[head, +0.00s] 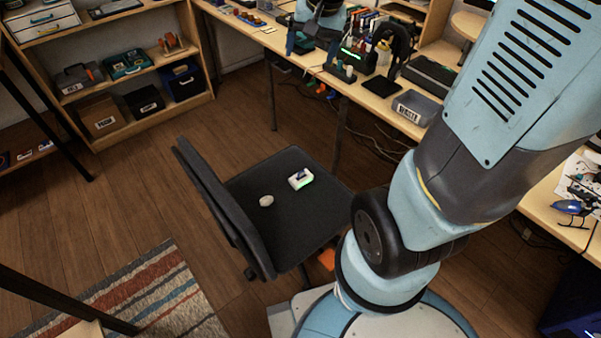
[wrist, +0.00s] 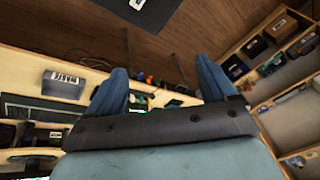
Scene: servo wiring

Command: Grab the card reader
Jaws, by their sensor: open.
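A small white device with a dark top and a green glow, which looks like the card reader (head: 300,180), lies on the black seat of the office chair (head: 250,185). It also shows, cut off, at the top edge of the wrist view (wrist: 137,4). A pale rounded object (head: 266,201) lies left of it on the seat, apart from it. My gripper (head: 312,46) is open and appears empty near the workbench, well away from the chair seat. Its two blue fingers stand apart in the wrist view (wrist: 161,72).
The workbench (head: 360,97) holds tools, bottles and a labelled grey bin (head: 415,107). A wooden shelf unit (head: 150,118) with boxes stands at the back left. The chair's backrest (head: 215,207) rises on the seat's left side. Wooden floor (head: 130,195) is clear left of the chair.

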